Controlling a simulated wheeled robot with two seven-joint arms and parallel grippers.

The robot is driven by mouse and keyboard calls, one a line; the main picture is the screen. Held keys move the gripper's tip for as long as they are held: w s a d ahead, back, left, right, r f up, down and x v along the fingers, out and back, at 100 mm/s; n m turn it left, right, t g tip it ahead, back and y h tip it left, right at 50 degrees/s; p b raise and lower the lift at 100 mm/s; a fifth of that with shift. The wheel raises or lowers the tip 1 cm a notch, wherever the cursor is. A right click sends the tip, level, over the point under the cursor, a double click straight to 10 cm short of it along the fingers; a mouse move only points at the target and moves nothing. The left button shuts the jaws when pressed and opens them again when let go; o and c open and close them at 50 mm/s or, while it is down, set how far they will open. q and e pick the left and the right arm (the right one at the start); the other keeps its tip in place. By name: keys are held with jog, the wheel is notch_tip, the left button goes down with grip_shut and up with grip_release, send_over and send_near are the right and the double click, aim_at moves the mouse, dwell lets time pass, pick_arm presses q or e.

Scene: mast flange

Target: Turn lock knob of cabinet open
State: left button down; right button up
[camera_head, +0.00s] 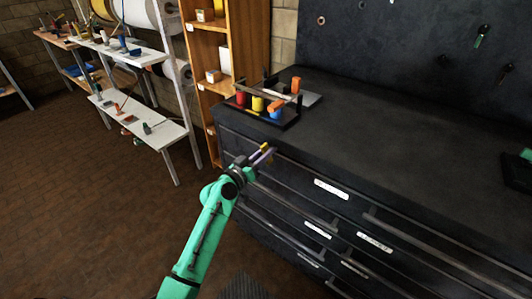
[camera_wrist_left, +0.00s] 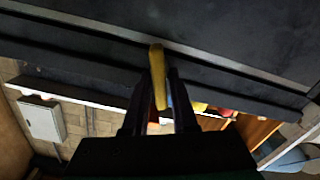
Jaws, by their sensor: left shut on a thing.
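The dark cabinet (camera_head: 390,150) has several drawers with long handles and white labels. My left gripper (camera_head: 262,155) is at the upper left of the cabinet's drawer front, just below the worktop edge. In the left wrist view its two dark fingers (camera_wrist_left: 160,95) are shut on a narrow yellow piece (camera_wrist_left: 158,72), which looks like the lock knob. The piece stands lengthwise between the fingers, its far end against the dark cabinet front. In the head view only a bit of yellow shows at the fingertips. How far the knob is turned cannot be told. My right gripper is in neither view.
A rack (camera_head: 262,110) with red, yellow and blue items stands on the cabinet top at its left end. A wooden shelf (camera_head: 215,60) stands behind it. White workbenches (camera_head: 140,125) are at the left. The brick floor (camera_head: 80,210) left of my arm is clear.

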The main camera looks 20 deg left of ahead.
pick_arm(q)
jog(key=n, duration=0.3)
jog(key=shift+a+f+n, duration=0.1)
jog(key=shift+n, duration=0.3)
jog(key=n, duration=0.3)
jog(key=shift+a+f+n+p, duration=0.1)
jog(key=shift+n+p, duration=0.2)
jog(key=shift+p, duration=0.1)
jog(key=n, duration=0.3)
jog(key=n+p, duration=0.1)
jog(key=n, duration=0.2)
jog(key=shift+w+f, duration=0.1)
jog(key=shift+f, duration=0.1)
jog(key=shift+n, duration=0.3)
jog(key=c, duration=0.8)
grip_release()
jog(key=shift+c, duration=0.2)
